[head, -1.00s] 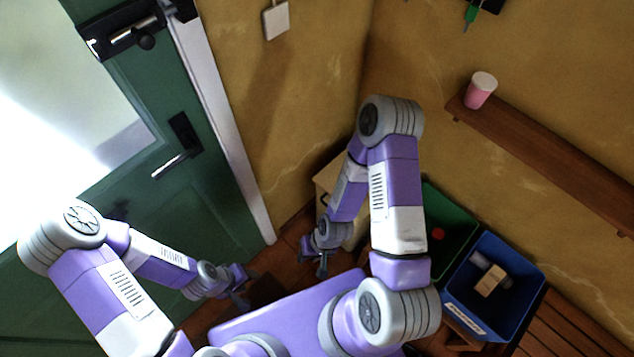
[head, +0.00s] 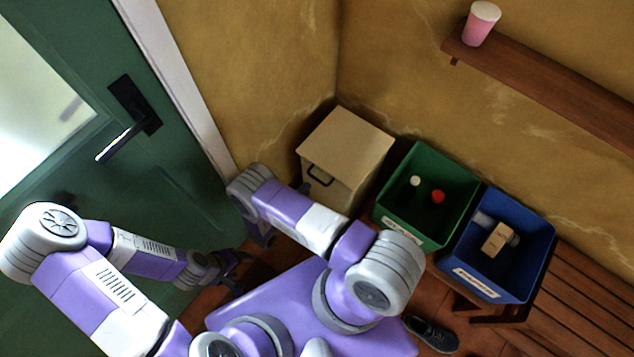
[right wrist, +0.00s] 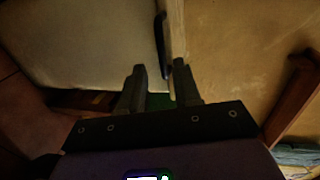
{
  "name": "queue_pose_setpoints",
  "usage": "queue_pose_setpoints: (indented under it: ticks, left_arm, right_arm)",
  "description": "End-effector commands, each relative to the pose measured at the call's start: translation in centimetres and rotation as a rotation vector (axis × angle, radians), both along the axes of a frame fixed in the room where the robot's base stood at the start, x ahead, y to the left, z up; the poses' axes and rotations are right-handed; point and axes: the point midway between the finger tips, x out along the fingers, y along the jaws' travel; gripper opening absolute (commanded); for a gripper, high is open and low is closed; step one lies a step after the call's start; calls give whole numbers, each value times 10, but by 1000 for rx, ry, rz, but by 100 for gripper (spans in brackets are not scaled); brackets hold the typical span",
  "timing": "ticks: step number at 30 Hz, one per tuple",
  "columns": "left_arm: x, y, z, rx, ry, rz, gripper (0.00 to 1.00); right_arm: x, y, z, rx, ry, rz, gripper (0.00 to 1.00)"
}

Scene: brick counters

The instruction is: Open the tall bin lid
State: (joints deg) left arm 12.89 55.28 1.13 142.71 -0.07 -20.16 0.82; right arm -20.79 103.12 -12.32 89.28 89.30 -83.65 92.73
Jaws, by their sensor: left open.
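The tall bin (head: 335,185) is a beige box in the corner. Its flat lid (head: 347,142) looks closed in the head view. A dark handle (head: 320,175) is on its front face. In the right wrist view the dark handle (right wrist: 161,45) stands beside a pale upright edge, just beyond the fingertips. My right gripper (right wrist: 158,80) is open, its two fingers apart with nothing gripped. In the head view my right arm reaches to the left of the bin, and the wrist largely hides the gripper. My left gripper (head: 235,270) is open and empty, low by the door and apart from the bin.
A green bin (head: 408,225) with a red and a white item stands right of the tall bin. A blue bin (head: 520,285) with a beige box is beside it on a wooden bench (head: 590,290). A shelf (head: 560,80) holds a pink cup (head: 481,24). A green door (head: 60,230) is left.

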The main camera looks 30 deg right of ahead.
Motion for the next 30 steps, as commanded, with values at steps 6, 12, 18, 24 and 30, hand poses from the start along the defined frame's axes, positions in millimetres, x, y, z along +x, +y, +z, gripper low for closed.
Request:
queue_pose_setpoints:
  ticks: [6, 12, 18, 24, 30]
  left_arm:
    - [0, 0, -7, 0, -1, 0, 63]
    - [0, 0, -15, 0, -1, 0, 63]
    - [0, 0, -19, 0, -1, 0, 63]
    - [0, 0, -19, 0, -1, 0, 63]
    - [0, 0, -19, 0, 0, 0, 63]
  right_arm:
    - [4, -16, -3, -15, -49, -26, 33]
    - [16, -46, -10, -14, -45, -27, 33]
    - [24, -64, -14, -12, -45, -25, 33]
    - [25, -68, -14, -11, -44, -24, 33]
    - [25, -68, -14, -11, -44, -24, 22]
